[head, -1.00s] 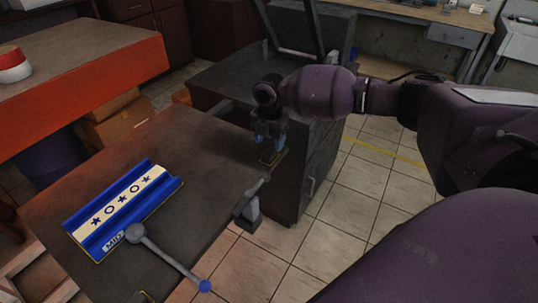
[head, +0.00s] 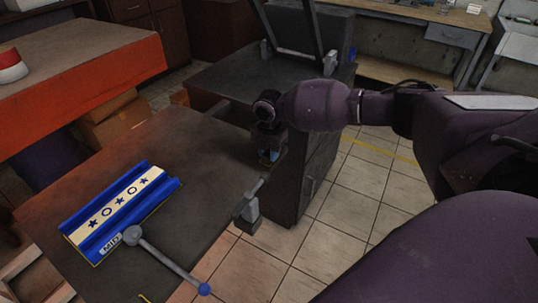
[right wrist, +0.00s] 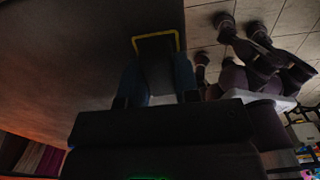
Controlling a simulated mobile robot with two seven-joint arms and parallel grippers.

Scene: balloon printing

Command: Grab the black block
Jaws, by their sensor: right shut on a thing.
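The black block (right wrist: 156,66), with a yellow line around its end, sits between the blue fingers of my right gripper (right wrist: 157,80) in the right wrist view. The fingers are shut on its two sides. In the head view my right gripper (head: 268,156) points down at the right edge of the dark table (head: 190,150). There the block is mostly hidden by the gripper. I cannot tell whether the block still touches the tabletop. My left gripper is not in view.
A blue tray with a cream star-and-circle strip (head: 122,212) lies on the table's left part. A grey lever with a blue knob (head: 204,289) is in front of it. A grey clamp (head: 247,214) is at the table's right edge. A dark cabinet (head: 318,165) stands behind.

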